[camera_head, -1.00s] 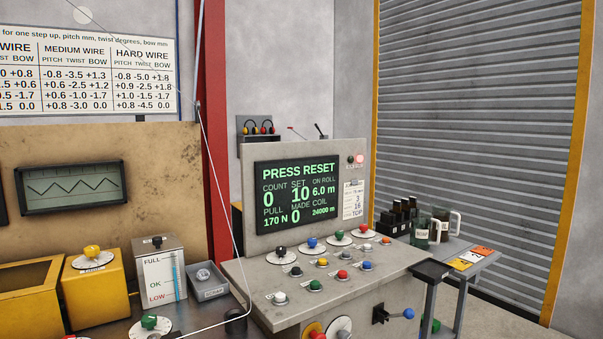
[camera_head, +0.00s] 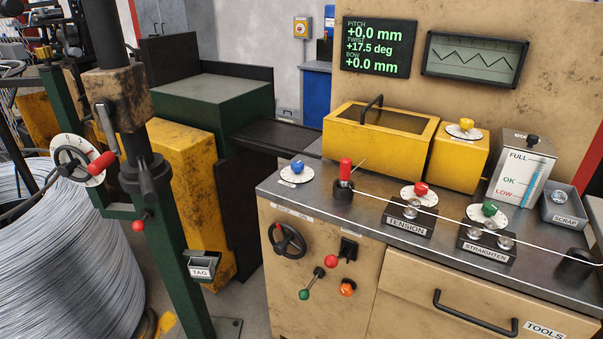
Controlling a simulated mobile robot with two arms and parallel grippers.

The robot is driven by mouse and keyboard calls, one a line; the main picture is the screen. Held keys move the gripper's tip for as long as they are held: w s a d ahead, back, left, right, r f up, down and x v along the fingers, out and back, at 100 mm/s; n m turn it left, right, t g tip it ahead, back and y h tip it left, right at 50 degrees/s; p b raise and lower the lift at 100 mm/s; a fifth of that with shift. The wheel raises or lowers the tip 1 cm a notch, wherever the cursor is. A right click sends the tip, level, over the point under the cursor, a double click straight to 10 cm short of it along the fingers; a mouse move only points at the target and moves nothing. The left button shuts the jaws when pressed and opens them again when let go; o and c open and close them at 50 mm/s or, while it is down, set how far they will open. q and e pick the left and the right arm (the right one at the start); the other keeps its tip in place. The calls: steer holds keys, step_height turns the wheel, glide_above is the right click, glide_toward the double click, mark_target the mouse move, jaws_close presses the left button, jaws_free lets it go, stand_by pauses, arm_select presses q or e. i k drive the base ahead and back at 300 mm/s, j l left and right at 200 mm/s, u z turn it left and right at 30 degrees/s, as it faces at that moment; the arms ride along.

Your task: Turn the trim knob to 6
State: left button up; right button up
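I cannot read a label saying trim on any knob. Several knobs on white dials stand on the machine: a blue knob (camera_head: 297,168) at the left of the metal top, a red knob (camera_head: 420,189) behind the TENSION rollers, a green knob (camera_head: 489,209) behind the STRAIGHTEN rollers, and a yellow knob (camera_head: 466,125) on the yellow box. The dial numbers are too small to read. A screen (camera_head: 375,47) shows pitch +0.0 mm, twist +17.5 deg and bow +0.0 mm. Neither of my grippers is in view.
A large wire coil (camera_head: 60,255) and a green post (camera_head: 180,260) stand at the left. A wire runs across the metal top. The cabinet front has a black handwheel (camera_head: 287,240) and levers. A TOOLS drawer (camera_head: 470,315) is closed. Bare floor shows between post and cabinet.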

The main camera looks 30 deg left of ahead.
mark_target(296, 167)
steer(key=i+j, duration=0.1)
steer(key=i, duration=0.35)
steer(key=i+j, duration=0.1)
steer(key=i, duration=0.4)
